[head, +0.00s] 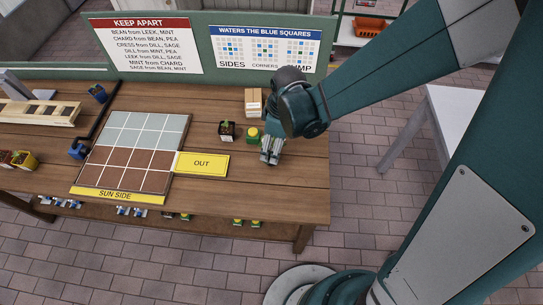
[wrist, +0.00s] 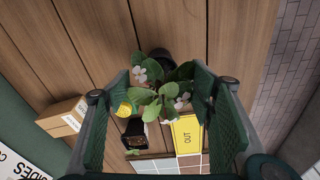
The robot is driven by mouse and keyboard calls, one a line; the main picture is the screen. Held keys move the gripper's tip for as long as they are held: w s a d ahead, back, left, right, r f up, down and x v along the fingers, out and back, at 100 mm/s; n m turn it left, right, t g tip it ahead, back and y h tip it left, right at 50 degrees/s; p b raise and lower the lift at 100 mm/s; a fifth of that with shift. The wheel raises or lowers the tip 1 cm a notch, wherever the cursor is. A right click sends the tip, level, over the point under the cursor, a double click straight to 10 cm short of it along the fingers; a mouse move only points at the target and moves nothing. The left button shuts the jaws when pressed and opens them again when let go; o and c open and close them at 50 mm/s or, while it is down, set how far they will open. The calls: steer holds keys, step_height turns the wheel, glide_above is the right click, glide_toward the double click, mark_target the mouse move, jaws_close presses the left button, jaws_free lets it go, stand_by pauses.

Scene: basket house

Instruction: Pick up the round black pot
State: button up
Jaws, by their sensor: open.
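In the wrist view, a round black pot (wrist: 162,57) stands on the wooden table, partly covered by its plant of broad green leaves and white flowers (wrist: 155,90). My gripper (wrist: 165,105) is open, with one finger on each side of the leaves. The pot itself shows beyond the leaves, toward the top of the picture. In the head view, my gripper (head: 269,156) is low over the right part of the table, and I cannot make out the round pot there. Whether the fingers touch the leaves I cannot tell.
A dark pot with a small plant (head: 227,131) and a green item with yellow (head: 252,135) stand close by. Behind is a cardboard box (head: 253,101). The yellow OUT plate (head: 203,163) and tiled grid board (head: 133,150) lie left. Bare table lies in front.

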steer(key=shift+f, duration=0.15)
steer(key=shift+a+f+b, duration=0.2)
steer(key=shift+f+b, duration=0.05)
steer(key=shift+f, duration=1)
steer(key=shift+a+f+b, duration=0.2)
steer(key=shift+f+b, duration=0.05)
steer(key=shift+f, duration=0.95)
steer(key=shift+c, duration=0.5)
steer(key=c, duration=1)
